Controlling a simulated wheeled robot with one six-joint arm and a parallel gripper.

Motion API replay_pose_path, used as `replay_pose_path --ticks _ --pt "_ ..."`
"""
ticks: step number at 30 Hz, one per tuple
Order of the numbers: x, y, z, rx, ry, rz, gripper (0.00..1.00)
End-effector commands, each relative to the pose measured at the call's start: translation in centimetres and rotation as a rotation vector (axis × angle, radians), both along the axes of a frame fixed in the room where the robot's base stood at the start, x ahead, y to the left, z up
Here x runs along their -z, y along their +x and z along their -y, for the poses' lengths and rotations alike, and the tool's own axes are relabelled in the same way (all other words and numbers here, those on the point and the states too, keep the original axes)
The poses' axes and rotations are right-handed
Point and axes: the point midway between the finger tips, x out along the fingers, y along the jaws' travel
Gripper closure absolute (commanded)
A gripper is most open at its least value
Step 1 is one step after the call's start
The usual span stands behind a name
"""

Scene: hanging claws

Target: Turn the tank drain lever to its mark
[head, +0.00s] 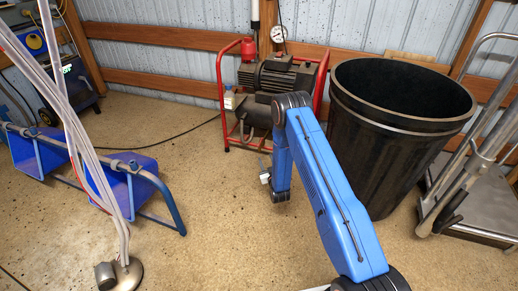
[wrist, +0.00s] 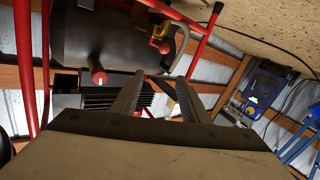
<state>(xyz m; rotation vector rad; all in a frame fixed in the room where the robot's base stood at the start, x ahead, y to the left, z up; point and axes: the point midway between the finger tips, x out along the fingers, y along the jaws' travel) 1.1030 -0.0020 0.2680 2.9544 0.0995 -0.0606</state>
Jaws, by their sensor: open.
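The compressor's dark tank (wrist: 95,38) fills the upper left of the wrist view, which is tilted over. A small brass valve (wrist: 156,30) with a red part (wrist: 165,47) sits at the tank's right end; it may be the drain lever. A mark beside it cannot be made out. A red knob-like part (wrist: 98,76) sticks out below the tank. My gripper (wrist: 160,76) is open and empty, its fingers pointing toward the compressor, apart from the valve. In the head view my gripper (head: 265,174) is low in front of the compressor (head: 275,78); the valve is hidden there.
A red tube frame (head: 219,90) surrounds the compressor. A large black bin (head: 400,130) stands close to its right, and a metal cart (head: 480,190) beyond. Blue bins on a rail (head: 172,222) and hanging hoses (head: 62,100) are at left. Open floor lies between.

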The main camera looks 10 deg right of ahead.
Motion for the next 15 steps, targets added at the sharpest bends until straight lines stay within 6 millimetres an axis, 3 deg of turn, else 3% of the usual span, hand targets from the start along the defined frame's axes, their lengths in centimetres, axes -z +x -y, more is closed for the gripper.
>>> replay_pose_path --ticks 1,6,11,15 --pt "1.2 -0.5 -0.1 -0.001 -0.002 0.009 0.59" --pt "3.1 -1.4 -0.1 -0.003 -0.005 0.04 0.59" --pt "3.4 -1.2 -0.2 -0.002 -0.007 0.049 0.59" --pt "3.4 0.2 -0.3 -0.003 -0.007 0.05 0.59"
